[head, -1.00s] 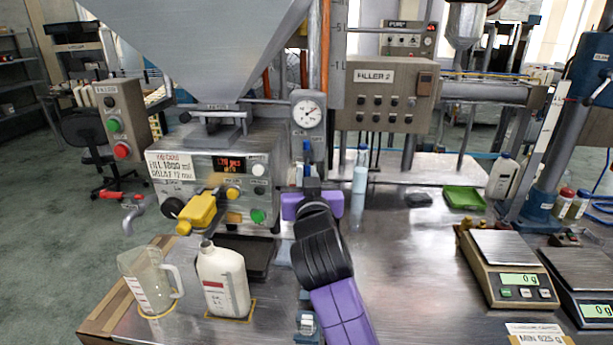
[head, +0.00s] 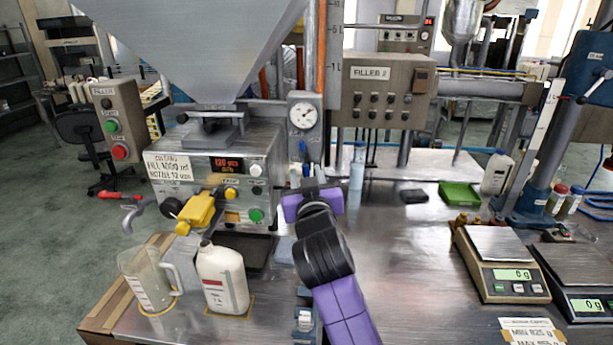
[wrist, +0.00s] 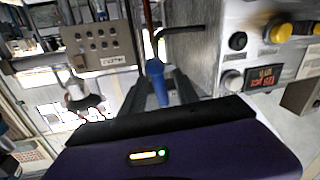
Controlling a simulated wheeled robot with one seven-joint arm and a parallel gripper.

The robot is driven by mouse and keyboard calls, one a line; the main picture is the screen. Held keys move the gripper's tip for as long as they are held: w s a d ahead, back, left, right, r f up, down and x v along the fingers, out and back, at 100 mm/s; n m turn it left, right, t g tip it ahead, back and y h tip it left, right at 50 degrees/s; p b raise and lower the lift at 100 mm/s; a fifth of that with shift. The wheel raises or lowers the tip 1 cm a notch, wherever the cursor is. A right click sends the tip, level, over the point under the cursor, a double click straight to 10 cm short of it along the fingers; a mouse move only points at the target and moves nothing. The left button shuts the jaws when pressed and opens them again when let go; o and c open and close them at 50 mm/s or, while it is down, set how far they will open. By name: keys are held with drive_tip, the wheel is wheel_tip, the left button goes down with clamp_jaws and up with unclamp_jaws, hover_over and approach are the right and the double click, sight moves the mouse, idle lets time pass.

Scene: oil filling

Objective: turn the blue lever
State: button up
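The blue lever (wrist: 157,85) hangs as a rounded blue handle in the middle of the wrist view, below a dark bent pipe. In the head view a small part of the blue lever (head: 305,150) shows below the round gauge, just beyond my gripper. My gripper (head: 312,184) is purple and reaches forward beside the right side of the filler. In the wrist view its two dark fingers (wrist: 160,92) stand apart on either side of the lever, with the handle between them. Contact between fingers and handle cannot be made out.
The filler box (head: 225,170) with a yellow valve (head: 197,212) stands left of my gripper. A clear jug (head: 147,280) and a white bottle (head: 222,278) stand at the front left. Scales (head: 500,250) stand at the right. The steel table (head: 400,270) is clear right of my arm.

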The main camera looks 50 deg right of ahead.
drive_tip(key=b+v, duration=0.2)
drive_tip(key=v, duration=0.6)
